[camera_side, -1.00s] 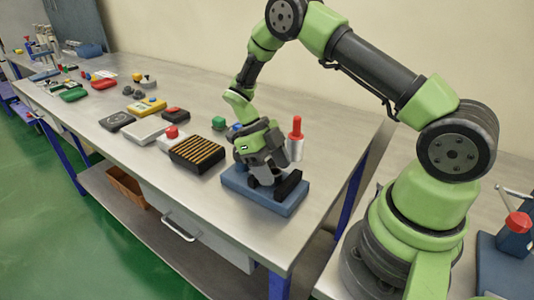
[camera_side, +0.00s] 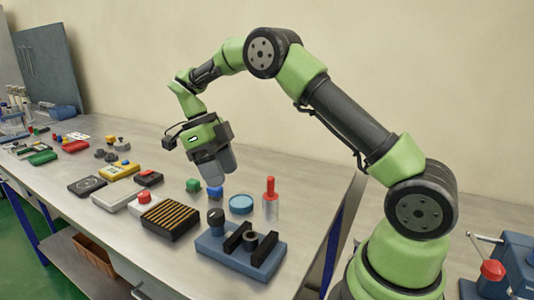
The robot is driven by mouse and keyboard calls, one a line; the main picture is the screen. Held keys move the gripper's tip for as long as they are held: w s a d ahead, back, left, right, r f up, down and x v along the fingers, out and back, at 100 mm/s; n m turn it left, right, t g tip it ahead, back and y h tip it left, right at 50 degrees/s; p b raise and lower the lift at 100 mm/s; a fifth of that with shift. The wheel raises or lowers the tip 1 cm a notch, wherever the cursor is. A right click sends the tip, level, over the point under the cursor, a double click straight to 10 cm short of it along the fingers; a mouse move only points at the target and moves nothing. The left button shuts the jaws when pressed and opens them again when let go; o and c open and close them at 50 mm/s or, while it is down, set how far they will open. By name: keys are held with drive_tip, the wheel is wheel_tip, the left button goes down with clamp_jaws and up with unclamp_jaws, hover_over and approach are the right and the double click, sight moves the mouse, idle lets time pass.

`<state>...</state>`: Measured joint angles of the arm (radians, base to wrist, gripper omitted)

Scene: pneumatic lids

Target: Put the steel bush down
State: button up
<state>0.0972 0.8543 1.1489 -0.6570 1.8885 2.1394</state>
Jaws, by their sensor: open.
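The blue fixture (camera_side: 223,258) sits at the near right end of the bench. It carries a dark round knob (camera_side: 216,217) at its left and two black jaw blocks (camera_side: 264,249). A small dark grey ring, which looks like the steel bush (camera_side: 250,238), stands between the blocks. It seems upright, but I cannot tell whether the blocks touch it. My gripper (camera_side: 214,175) is open and empty, raised above the bench behind the fixture, pointing down. It is clear of the bush.
A black tray with yellow slats (camera_side: 170,220) is left of the fixture. Behind the fixture stand a red-topped clear cylinder (camera_side: 270,202), a round blue-topped piece (camera_side: 241,204), a blue knob (camera_side: 215,192) and a green block (camera_side: 193,185). More boxes lie further left.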

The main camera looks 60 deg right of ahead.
drive_tip(key=s+a+r+n+t+y, duration=0.1)
drive_tip(key=s+a+r+n+t, duration=0.2)
drive_tip(key=r+n, duration=0.4)
drive_tip(key=s+a+r+n+t, duration=0.1)
drive_tip(key=s+r+n+t, duration=0.2)
drive_tip(key=s+r+n, duration=0.4)
drive_tip(key=s+a+f+n+t+y, duration=0.1)
drive_tip(key=s+n+t, duration=0.5)
drive_tip(key=n, duration=0.8)
drive_tip(key=s+a, duration=0.1)
drive_tip(key=s, duration=0.2)
drive_tip(key=shift+a+f, duration=0.3)
drive_tip(key=shift+a, duration=0.1)
